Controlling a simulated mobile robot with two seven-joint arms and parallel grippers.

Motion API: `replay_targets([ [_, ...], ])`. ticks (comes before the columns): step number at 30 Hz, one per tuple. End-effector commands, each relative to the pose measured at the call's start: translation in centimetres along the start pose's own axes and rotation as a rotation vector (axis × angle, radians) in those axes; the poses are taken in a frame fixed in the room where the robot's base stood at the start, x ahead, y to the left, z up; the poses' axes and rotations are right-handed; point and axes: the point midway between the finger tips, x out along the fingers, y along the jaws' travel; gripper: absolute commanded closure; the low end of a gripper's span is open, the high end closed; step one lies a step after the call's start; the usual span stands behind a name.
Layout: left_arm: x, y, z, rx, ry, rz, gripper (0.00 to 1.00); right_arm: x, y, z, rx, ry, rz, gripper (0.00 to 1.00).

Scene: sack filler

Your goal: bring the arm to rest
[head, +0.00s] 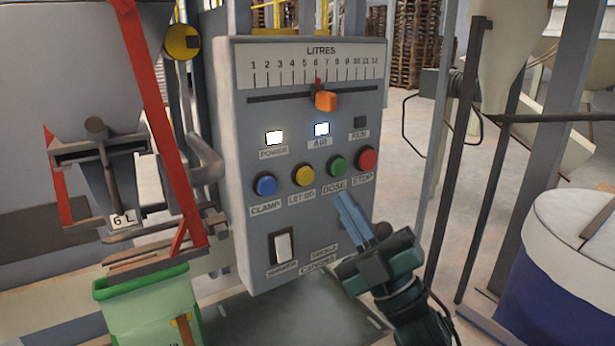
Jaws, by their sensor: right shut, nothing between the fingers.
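My right gripper (345,208) comes in from the lower right, its blue-grey fingers shut together and empty. Its fingertips point up at the grey control panel (235,200), just below the green DOSE button (337,165). I cannot tell whether they touch the panel. The blue CLAMP (265,185), yellow LET GO (303,175) and red STOP (367,159) buttons are uncovered. The orange slider (326,101) has its red pointer near 6 on the litres scale. The POWER (274,138) and AIR (321,129) lamps are lit; RUN (360,122) is dark. My left gripper is not in view.
A white switch (283,247) is low on the panel. A blue drum (545,285) with a pale lid and dark posts stand right.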

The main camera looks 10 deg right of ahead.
Motion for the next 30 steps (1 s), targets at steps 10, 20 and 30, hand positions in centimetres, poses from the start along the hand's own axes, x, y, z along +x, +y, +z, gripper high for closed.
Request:
replay_targets([
  [10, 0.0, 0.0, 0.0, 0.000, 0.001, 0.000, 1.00, 0.0, 0.0, 0.0, 0.000, 0.000, 0.000, 1.00],
  [20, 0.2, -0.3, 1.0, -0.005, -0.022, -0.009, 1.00, -12.4, -10.1, 6.4, 0.390, -0.539, -0.189, 1.00],
  [30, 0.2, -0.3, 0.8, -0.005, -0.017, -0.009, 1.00, -32.7, -20.4, 4.2, 0.806, -1.211, -0.408, 1.00],
])
